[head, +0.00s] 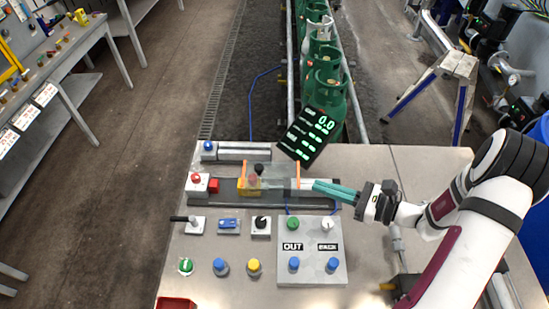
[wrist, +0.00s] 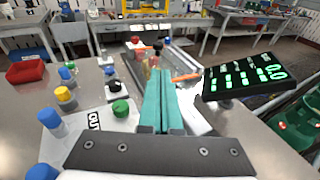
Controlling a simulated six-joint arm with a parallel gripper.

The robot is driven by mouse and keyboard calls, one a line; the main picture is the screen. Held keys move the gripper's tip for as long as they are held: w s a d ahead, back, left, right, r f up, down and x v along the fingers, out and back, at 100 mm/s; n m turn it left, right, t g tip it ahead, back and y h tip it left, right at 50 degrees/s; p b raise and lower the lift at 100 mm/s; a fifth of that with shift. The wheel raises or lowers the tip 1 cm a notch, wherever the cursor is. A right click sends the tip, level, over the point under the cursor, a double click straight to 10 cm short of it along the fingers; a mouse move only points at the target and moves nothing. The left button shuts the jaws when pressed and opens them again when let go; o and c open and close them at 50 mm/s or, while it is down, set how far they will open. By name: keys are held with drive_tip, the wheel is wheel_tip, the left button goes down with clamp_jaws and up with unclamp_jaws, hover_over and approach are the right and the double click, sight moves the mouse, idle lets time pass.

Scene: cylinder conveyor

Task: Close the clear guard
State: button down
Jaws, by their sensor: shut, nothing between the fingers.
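The clear guard (head: 276,183) shows only as a faint see-through panel over the dark conveyor track (head: 222,190). Orange posts (head: 298,174) stand by it, and a yellow block (head: 247,185) is at its left. I cannot tell how far open the guard is. My gripper (head: 316,186) points left along the track, with its teal fingers together and empty. The fingertips are just right of the guard area; whether they touch it is unclear. In the wrist view the shut fingers (wrist: 160,70) hide part of the track ahead.
A black display reading 0.0 (head: 308,134) stands behind the track. A red button box (head: 200,184) sits at the track's left. Green gas cylinders (head: 324,85) stand behind the table.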

sight(263, 169)
drive_tip(key=x, duration=1.3)
drive_tip(key=shift+a, duration=0.25)
drive_tip(key=a, duration=1)
drive_tip(key=shift+a, duration=0.3)
drive_tip(key=shift+r, duration=0.1)
